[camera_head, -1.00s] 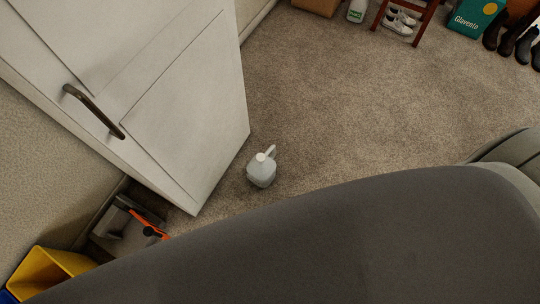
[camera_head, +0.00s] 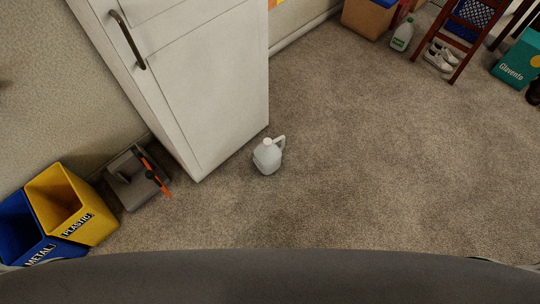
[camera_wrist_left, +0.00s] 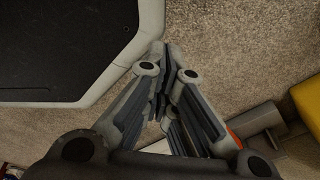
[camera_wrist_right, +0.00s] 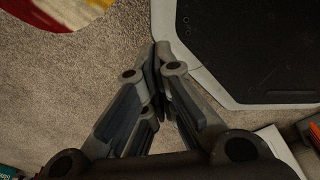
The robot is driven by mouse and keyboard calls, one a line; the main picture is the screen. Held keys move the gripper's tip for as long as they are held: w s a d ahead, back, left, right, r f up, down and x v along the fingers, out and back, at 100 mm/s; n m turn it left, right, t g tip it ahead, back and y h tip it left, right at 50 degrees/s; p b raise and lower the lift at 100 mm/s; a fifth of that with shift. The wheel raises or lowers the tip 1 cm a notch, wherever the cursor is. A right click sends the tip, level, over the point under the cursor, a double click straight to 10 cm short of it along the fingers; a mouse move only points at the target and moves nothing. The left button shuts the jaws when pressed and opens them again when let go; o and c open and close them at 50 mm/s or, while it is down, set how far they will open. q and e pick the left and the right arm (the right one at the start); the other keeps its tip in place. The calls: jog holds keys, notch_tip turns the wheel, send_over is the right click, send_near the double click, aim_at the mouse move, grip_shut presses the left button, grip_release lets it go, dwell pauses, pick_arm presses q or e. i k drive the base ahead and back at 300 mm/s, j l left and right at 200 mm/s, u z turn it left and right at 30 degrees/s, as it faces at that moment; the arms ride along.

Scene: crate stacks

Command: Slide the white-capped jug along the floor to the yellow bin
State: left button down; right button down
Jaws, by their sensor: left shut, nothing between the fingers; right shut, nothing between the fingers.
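The white-capped jug (camera_head: 268,158) is whitish and stands upright on the carpet in the head view, close to the front corner of the white cabinet. Its handle points to the upper right. The yellow bin (camera_head: 98,226) is labelled PLASTIC and stands at the left, beside a blue bin. A yellow surface (camera_wrist_left: 306,105), likely this bin, shows at the right edge of the left wrist view. My left gripper (camera_wrist_left: 163,52) is shut and empty over the carpet. My right gripper (camera_wrist_right: 160,52) is also shut and empty. Neither gripper touches the jug.
The blue METAL bin (camera_head: 20,232) adjoins the yellow one. A grey container with an orange-handled tool (camera_head: 130,183) stands between the bins and the white cabinet (camera_head: 225,95). Open carpet lies in the middle.

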aim_at(272, 151)
jog(key=i+l+u, duration=0.1)
jog(key=u, duration=0.25)
jog(key=i+l+u, duration=0.1)
jog(key=u, duration=0.25)
jog(key=l+u, duration=0.3)
jog(key=i, duration=0.05)
